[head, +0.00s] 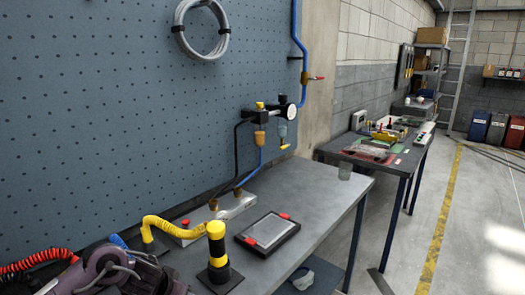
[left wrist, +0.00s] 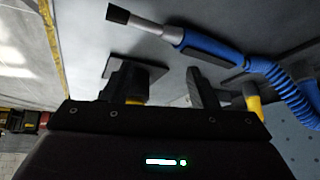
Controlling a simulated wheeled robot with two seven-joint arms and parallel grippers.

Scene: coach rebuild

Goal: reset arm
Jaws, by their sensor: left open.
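My left gripper (left wrist: 165,92) shows in the left wrist view with its two dark fingers apart and nothing visible between them. Beyond the fingers is a blue tool (left wrist: 205,47) with a grey stem, a black tip and a blue coiled hose. A dark square plate (left wrist: 108,67) and yellow parts show behind the fingers, partly hidden by them. In the head view I cannot make out the left gripper's fingers. My right gripper is in neither view.
A red coiled hose (head: 40,260) is at lower left. The pegboard (head: 110,110) rises behind. Open floor lies right.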

